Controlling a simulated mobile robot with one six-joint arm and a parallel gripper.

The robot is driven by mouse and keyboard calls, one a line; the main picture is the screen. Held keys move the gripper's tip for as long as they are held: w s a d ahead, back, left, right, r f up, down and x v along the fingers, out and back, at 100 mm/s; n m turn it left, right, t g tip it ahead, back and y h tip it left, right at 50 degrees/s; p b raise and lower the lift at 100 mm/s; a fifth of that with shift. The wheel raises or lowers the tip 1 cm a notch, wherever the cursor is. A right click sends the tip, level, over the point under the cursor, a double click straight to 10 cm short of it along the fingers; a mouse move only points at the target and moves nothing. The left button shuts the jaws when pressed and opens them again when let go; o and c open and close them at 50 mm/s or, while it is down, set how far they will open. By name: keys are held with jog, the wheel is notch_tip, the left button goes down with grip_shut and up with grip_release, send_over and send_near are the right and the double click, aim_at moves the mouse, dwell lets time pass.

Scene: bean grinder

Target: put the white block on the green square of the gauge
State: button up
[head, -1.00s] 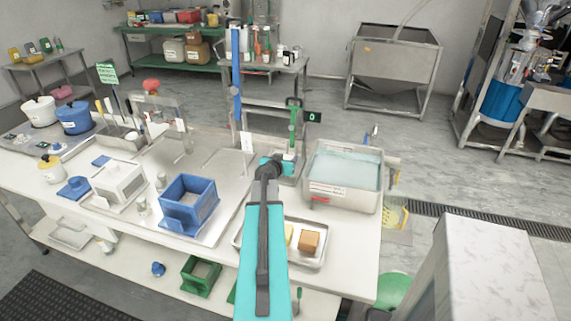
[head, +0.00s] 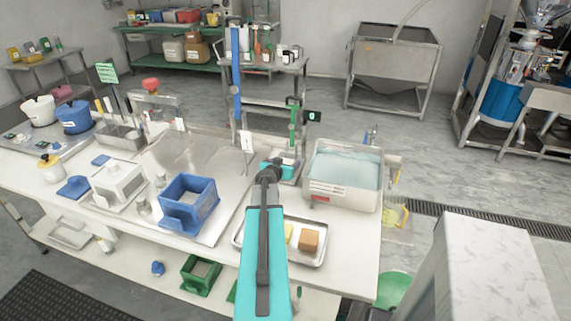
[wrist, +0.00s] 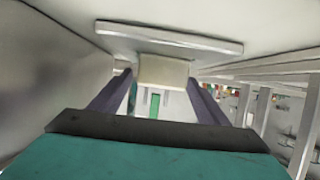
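My gripper (head: 279,169) is the teal one at the end of my arm, low at the foot of the green gauge (head: 293,125). In the wrist view its two dark fingers (wrist: 161,85) lie on either side of a pale, cream-white block (wrist: 163,72) and appear shut on it. A small green patch (wrist: 154,103) shows beyond, between the fingers; I cannot tell whether it is the gauge's square. In the head view the block and the green square are too small or hidden to tell apart, so contact between them cannot be judged.
A metal tray (head: 318,262) with a brown block (head: 309,240) lies nearer. A blue open box (head: 188,203) stands to the left. A tall blue post (head: 236,75) rises beside the gauge.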

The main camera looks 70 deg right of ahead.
jog(key=shift+r, duration=0.2)
jog(key=shift+b+v, duration=1.1)
jog(key=shift+v, duration=4.85)
jog(key=shift+w, duration=0.1)
